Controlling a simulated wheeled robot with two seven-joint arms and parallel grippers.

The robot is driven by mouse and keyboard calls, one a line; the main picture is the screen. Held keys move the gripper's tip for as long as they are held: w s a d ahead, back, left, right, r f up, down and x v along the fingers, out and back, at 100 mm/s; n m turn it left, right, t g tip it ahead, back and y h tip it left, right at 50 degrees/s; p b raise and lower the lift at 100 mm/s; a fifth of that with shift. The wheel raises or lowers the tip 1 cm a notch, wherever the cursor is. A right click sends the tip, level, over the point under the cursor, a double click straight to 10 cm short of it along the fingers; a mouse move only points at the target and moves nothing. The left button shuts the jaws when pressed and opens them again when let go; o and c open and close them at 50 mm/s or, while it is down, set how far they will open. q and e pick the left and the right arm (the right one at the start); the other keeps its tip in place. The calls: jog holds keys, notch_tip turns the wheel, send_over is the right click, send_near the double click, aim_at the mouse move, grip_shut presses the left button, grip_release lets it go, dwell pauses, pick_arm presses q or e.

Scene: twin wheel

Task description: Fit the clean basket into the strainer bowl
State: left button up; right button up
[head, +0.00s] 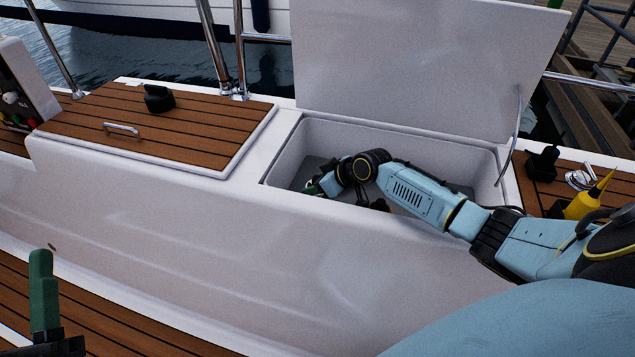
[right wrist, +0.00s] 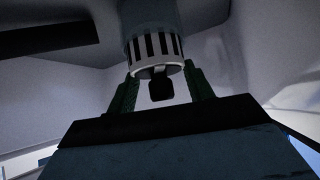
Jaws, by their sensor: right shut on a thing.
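My right gripper (head: 318,186) is down inside the open locker, its green fingertips at the left end of the well. In the right wrist view its two green fingers (right wrist: 161,92) stand either side of a white basket with dark slots (right wrist: 156,48), which has a dark block at its near end. The gripper is shut on the basket. A blue-grey round body (right wrist: 148,18), perhaps the strainer bowl, meets the far end of the basket; I cannot tell how deep the basket sits in it. In the head view the basket and bowl are hidden. One green finger of my left gripper (head: 41,290) shows at lower left.
The locker's white walls (head: 400,136) surround my right forearm, and its raised lid (head: 400,60) stands behind. A black cap (head: 158,98) sits on the closed teak hatch (head: 150,125). A yellow bottle (head: 580,207), a black fitting (head: 543,163) and shiny metal pieces (head: 580,179) stand at right.

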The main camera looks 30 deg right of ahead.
jog(key=shift+f+b, duration=0.5)
jog(key=shift+f, duration=0.2)
jog(key=o, duration=1.2)
jog(key=shift+r, duration=0.1)
jog(key=shift+p+v, duration=5.6)
jog(key=shift+v, duration=0.35)
